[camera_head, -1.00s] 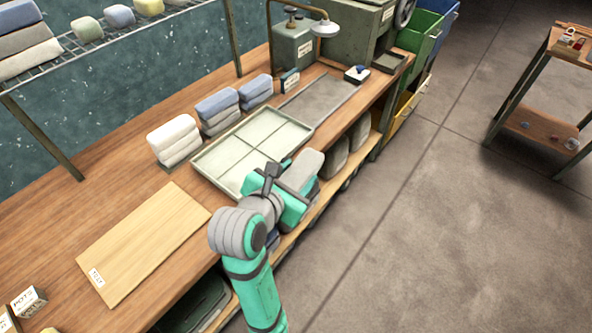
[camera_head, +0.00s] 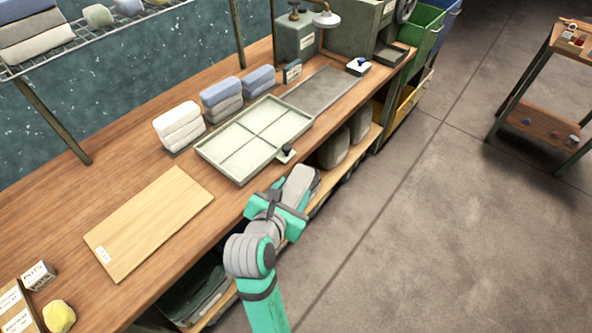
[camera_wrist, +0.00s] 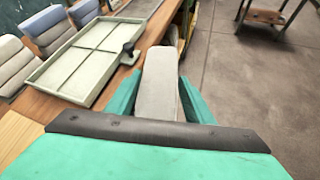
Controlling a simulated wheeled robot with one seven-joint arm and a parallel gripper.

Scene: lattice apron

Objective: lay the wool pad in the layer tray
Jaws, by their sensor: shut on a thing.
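The layer tray (camera_head: 204,150) is a shallow pale grey-green tray with four compartments on the bench, and all four look empty. It also shows at the upper left of the wrist view (camera_wrist: 52,88). My gripper (camera_head: 284,203) is in front of the bench's front edge, to the lower right of the tray. It is shut on a light grey, flat, rounded pad (camera_head: 300,184), which I take for the wool pad. In the wrist view the pad (camera_wrist: 158,85) sits between the teal fingers (camera_wrist: 157,98) and points away from me, clear of the tray.
White (camera_head: 179,127) and blue-grey (camera_head: 222,99) folded stacks stand behind the tray. A wooden board (camera_head: 150,222) lies left of it. Grey rounded bundles (camera_head: 335,150) sit on the shelf below.

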